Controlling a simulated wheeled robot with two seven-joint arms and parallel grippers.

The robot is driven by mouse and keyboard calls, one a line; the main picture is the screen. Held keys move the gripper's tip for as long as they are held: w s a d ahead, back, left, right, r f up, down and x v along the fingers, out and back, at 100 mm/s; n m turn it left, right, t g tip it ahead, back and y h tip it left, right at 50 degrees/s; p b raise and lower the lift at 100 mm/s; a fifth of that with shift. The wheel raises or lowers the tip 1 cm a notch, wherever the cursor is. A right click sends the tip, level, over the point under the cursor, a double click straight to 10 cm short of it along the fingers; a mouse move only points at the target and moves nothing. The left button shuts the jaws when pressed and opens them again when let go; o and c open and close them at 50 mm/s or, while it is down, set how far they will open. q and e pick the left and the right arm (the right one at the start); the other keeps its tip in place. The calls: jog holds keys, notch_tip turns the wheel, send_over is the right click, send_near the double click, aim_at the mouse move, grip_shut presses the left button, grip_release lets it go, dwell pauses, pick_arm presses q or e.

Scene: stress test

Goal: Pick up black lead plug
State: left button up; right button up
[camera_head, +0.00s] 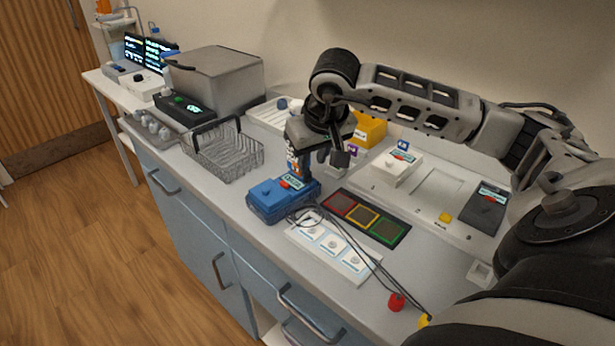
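My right arm comes in from the right. Its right gripper (330,155) points down above the far side of the blue device (268,206) on the counter; the fingertips are small and partly merged with the dark wrist, so I cannot tell whether they are open or shut. Thin dark leads (357,243) run from near the blue device across a white board (356,266) to a red piece (396,301) and a yellow piece (423,320) at the front. I cannot clearly make out a black lead plug. My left gripper is not in view.
A mat with red, yellow and green squares (404,238) lies right of the blue device. A wire basket (225,155) and a grey box (215,80) stand to the left. A white tray (425,218) with a dark device (488,208) is at the right, and a yellow bin (371,130) behind.

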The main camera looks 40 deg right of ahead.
aim_at(308, 172)
jog(key=shift+p+x, duration=0.5)
jog(key=shift+x, duration=2.25)
jog(key=shift+w+d, duration=0.1)
grip_shut()
